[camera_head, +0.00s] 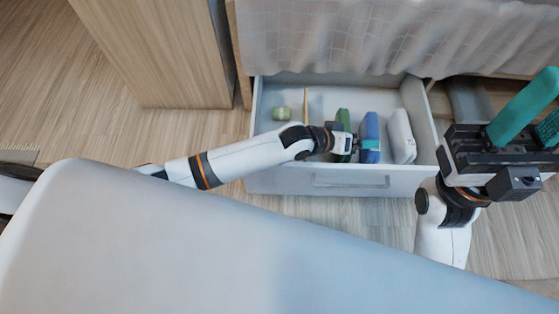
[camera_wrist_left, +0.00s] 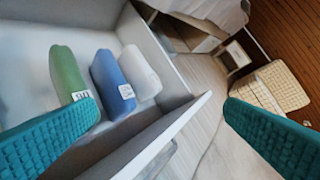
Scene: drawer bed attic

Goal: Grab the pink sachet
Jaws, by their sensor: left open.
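I see no clearly pink sachet in either view. The open drawer (camera_head: 365,181) holds a green pack (camera_head: 343,118), a blue pack (camera_head: 370,128) and a whitish pack (camera_head: 401,136), side by side. In the left wrist view the green pack (camera_wrist_left: 68,76), blue pack (camera_wrist_left: 112,82) and whitish pack (camera_wrist_left: 139,72) lie beyond the fingers. My left gripper (camera_head: 371,145) is over the drawer's front part, its teal fingers (camera_wrist_left: 160,107) apart with nothing between them. It covers part of the packs in the head view. My right gripper (camera_head: 545,112) is open and empty, right of the drawer.
A pale cloth (camera_head: 390,38) hangs above the drawer's back. A wooden cabinet (camera_head: 155,50) stands left. A woven basket (camera_wrist_left: 275,85) stands beyond the drawer in the wrist view.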

